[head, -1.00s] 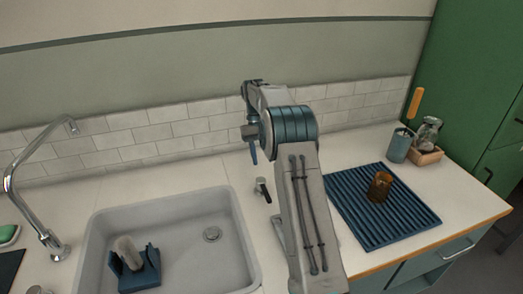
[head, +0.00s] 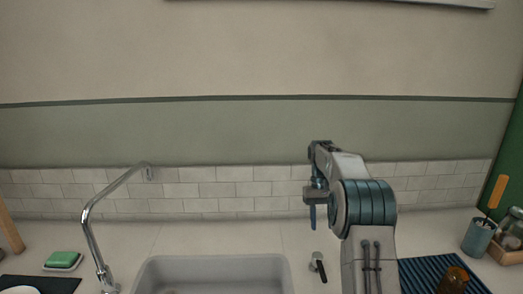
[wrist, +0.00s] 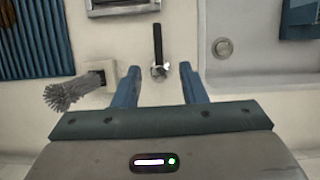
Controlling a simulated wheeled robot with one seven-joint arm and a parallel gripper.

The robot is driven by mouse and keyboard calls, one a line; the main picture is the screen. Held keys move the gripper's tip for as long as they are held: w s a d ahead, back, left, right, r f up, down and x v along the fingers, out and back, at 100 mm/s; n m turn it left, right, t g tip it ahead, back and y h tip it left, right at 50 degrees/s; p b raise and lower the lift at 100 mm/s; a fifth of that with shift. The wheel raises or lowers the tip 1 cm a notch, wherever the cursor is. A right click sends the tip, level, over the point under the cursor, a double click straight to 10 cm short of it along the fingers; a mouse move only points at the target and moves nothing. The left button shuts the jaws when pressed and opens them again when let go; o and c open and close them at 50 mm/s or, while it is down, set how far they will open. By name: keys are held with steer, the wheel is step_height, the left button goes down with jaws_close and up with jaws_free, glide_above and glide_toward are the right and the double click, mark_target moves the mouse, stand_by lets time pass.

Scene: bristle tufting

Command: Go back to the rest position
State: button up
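A small chrome fitting with a black lever (head: 318,266) stands on the counter below the gripper. In the wrist view this fitting (wrist: 158,55) shows beyond the fingertips, between them.
The sink (head: 215,262) lies left of my arm, with a tall chrome tap (head: 88,225). A ribbed blue mat (head: 420,272) holds an amber cup (head: 452,281). A grey-bristled brush (wrist: 70,93) shows beside the left finger. A blue-grey cup (head: 478,238) stands far right.

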steer(key=s+a+r+t, duration=0.2)
steer(key=s+r, duration=0.3)
steer(key=s, duration=0.3)
steer(key=s+a+r+t, duration=0.2)
steer(key=s+a+r, duration=0.15)
steer(key=s, duration=0.35)
steer(key=s+a+f+t, duration=0.1)
steer(key=s+f+t, duration=0.2)
steer(key=s, duration=1.6)
steer(key=shift+a+f, duration=0.2)
steer(key=shift+f, duration=0.4)
